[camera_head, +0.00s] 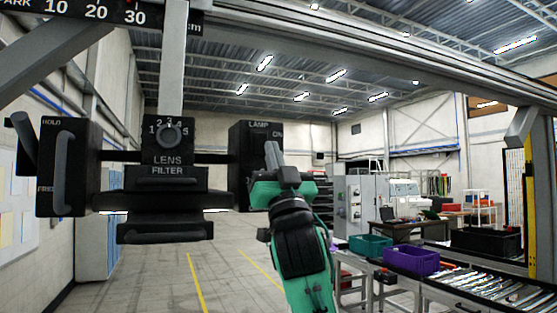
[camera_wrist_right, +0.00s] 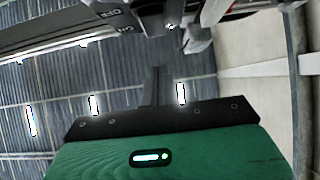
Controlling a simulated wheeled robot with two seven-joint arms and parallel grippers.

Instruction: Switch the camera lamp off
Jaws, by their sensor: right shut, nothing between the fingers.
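The lamp box (camera_head: 243,150) is a black housing marked LAMP, with ON readable near its upper right edge. It hangs right of the lens and filter block in the head view. A pale grey lever (camera_head: 271,155) shows at its right side, just above my right gripper (camera_head: 274,176). My right gripper is shut and empty, close in front of the box; whether it touches the lever I cannot tell. In the right wrist view the shut fingers (camera_wrist_right: 155,85) point up toward the dark box with small white lettering. My left gripper is out of view.
The lens and filter block (camera_head: 167,160) and the HOLD/FREE box (camera_head: 68,165) hang to the left on the same rail. A scaled beam (camera_head: 90,12) crosses above. A bench with a purple bin (camera_head: 411,261) and a teal bin (camera_head: 370,247) stands at the right.

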